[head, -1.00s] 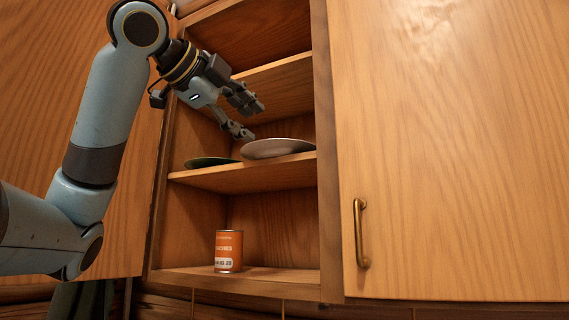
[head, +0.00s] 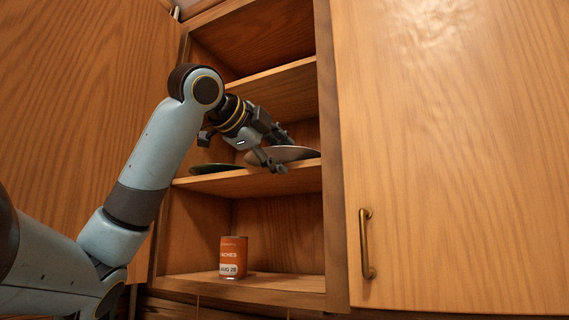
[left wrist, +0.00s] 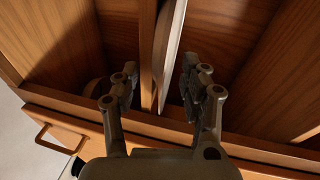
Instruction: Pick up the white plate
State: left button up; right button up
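The white plate (head: 298,153) lies on the middle shelf of the open cabinet, partly hidden by my left gripper (head: 281,153). My left gripper is at the shelf's front, with one finger above the plate's level and one below. In the left wrist view the plate (left wrist: 173,48) shows edge-on, beyond the gap between the spread fingers (left wrist: 158,85). I see no finger closed on it. My right gripper is not in view.
A dark green plate (head: 214,169) lies on the same shelf (head: 240,182), left of the white one. An orange can (head: 233,258) stands on the bottom shelf. A closed door with a brass handle (head: 365,243) is at the right.

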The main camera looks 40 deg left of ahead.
pick_arm(q)
grip_shut()
dwell(0.3)
